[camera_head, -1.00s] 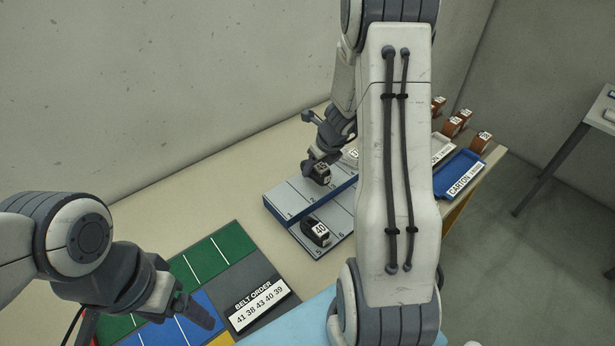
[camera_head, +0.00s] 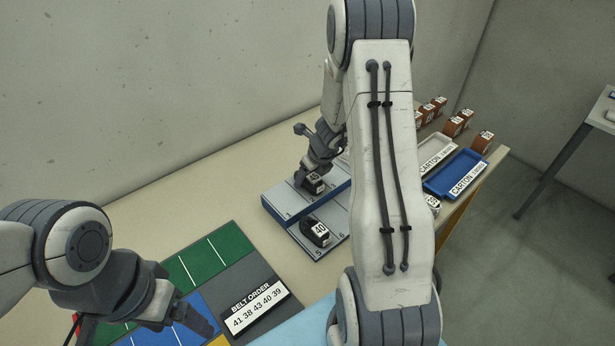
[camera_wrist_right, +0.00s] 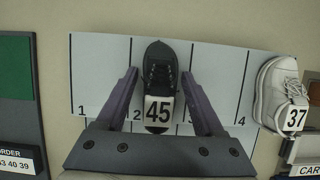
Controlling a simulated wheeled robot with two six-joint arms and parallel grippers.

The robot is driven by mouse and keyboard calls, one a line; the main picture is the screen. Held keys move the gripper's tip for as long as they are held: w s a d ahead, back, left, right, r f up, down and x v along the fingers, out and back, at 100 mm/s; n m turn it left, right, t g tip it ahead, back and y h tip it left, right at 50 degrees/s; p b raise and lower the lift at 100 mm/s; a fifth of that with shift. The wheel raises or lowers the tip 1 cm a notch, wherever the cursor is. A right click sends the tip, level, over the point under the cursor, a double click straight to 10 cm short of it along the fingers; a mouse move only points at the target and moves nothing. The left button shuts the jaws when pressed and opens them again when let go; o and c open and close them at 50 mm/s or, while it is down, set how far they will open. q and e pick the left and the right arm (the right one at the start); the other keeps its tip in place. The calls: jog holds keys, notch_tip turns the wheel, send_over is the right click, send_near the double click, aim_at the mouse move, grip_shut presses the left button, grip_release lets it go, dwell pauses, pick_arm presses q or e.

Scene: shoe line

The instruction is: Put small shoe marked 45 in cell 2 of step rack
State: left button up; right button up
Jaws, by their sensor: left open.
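The small black shoe marked 45 (camera_wrist_right: 160,80) stands in cell 2 of the step rack's upper step (camera_wrist_right: 100,75), toe toward the back. It also shows in the head view (camera_head: 314,186), partly covered by my gripper. My right gripper (camera_wrist_right: 159,75) is open around the shoe, one finger on each side, with narrow gaps showing between fingers and shoe. The rack also shows in the head view (camera_head: 284,205). My left gripper (camera_head: 195,318) is open and empty at the lower left, over the colored mat.
A black shoe marked 40 (camera_head: 314,233) sits on the rack's lower step. A white shoe marked 37 (camera_wrist_right: 272,92) stands right of cell 4. A blue carton tray (camera_head: 455,177) and several brown shoes lie farther right. A BELT ORDER sign (camera_head: 258,306) lies by the mat.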

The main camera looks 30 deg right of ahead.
jog(key=shift+o, duration=0.2)
jog(key=shift+r, duration=0.1)
jog(key=shift+r, duration=0.2)
jog(key=p+v, duration=0.5)
jog(key=v, duration=0.6)
jog(key=shift+s+r+p, duration=0.25)
jog(key=shift+r+p, duration=0.05)
jog(key=shift+r, duration=0.05)
jog(key=s+a+r+n+g+y, duration=0.1)
jog(key=s+a+r+n, duration=0.1)
jog(key=a+n, duration=0.55)
jog(key=s+a+r+n+g+y, duration=0.1)
jog(key=s+a+r+n, duration=0.2)
jog(key=a+n, duration=0.45)
jog(key=s+a+r+n+y, duration=0.1)
jog(key=s+a+r+n, duration=0.1)
jog(key=a+n, duration=0.5)
jog(key=s+a+r+n+g+h, duration=0.1)
jog(key=s+a+n, duration=0.3)
jog(key=s+n, duration=0.4)
jog(key=s+a+r+n+g+h, duration=0.1)
jog(key=s+a+n, duration=0.3)
jog(key=s+n, duration=0.4)
jog(key=r+n, duration=0.1)
jog(key=n, duration=0.2)
jog(key=shift+s+r+n+h, duration=0.15)
jog(key=shift+s+n+h, duration=0.15)
jog(key=shift+s+n, duration=0.1)
